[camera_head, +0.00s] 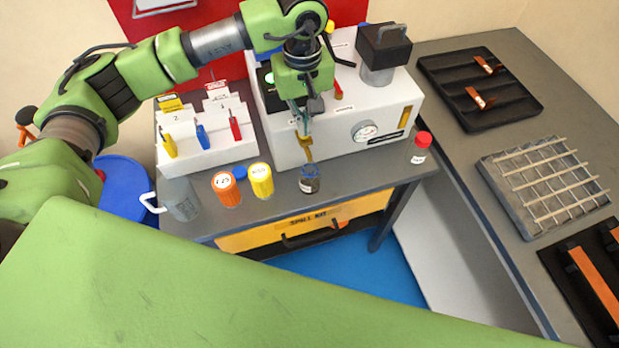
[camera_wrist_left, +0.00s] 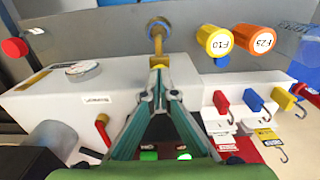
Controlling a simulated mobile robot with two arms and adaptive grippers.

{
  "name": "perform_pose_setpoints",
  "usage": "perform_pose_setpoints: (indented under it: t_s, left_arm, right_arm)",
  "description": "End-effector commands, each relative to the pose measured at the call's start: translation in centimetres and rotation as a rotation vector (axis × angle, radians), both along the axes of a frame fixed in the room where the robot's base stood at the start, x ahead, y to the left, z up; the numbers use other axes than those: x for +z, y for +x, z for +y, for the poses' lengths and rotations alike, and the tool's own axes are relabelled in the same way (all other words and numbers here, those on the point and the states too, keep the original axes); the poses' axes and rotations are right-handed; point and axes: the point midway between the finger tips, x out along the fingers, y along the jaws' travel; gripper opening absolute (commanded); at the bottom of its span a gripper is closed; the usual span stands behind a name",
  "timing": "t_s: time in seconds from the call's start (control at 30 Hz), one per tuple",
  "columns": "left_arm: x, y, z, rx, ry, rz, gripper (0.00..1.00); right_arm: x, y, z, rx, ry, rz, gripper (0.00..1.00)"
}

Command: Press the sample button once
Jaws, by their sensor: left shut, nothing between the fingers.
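My left gripper (camera_head: 301,122) points down over the front edge of the white machine (camera_head: 345,125), fingers together and empty. In the left wrist view the closed fingertips (camera_wrist_left: 161,84) are at, or just in front of, the yellow-brass spout (camera_wrist_left: 158,62); I cannot tell if they touch. The spout (camera_head: 304,148) hangs above a dark jar (camera_head: 310,180). A small label (camera_wrist_left: 95,100) lies on the machine's top. A green button-like part (camera_wrist_left: 149,155) shows between the fingers; I cannot tell which part is the sample button. My right gripper is not in view.
A white hook rack (camera_head: 208,155) is left of the machine; a red-capped bottle (camera_head: 421,148) is right. A red lever (camera_wrist_left: 102,130) is near the gripper.

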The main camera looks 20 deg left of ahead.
Motion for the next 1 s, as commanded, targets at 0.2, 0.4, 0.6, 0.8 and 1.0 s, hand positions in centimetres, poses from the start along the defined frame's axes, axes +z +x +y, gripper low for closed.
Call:
perform_pose_setpoints:
  t_s: [0.2, 0.4, 0.6, 0.8, 1.0]
  left_arm:
    - [0.9, -0.1, 0.0, -0.001, 0.0, 0.004, 0.0]
    - [2.2, -0.1, 0.0, -0.001, 0.001, 0.003, 0.0]
    - [2.9, -0.1, 0.0, 0.0, 0.001, 0.002, 0.0]
    - [2.8, -0.1, 0.0, 0.0, 0.0, 0.001, 0.0]
    - [2.8, 0.0, 0.0, 0.0, 0.0, 0.001, 0.0]
  right_arm:
    - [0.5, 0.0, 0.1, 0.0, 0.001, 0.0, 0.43]
    - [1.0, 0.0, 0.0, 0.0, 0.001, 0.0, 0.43]
    - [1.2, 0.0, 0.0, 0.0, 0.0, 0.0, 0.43]
    - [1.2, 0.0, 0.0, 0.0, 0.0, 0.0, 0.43]
    - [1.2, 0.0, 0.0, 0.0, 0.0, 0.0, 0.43]
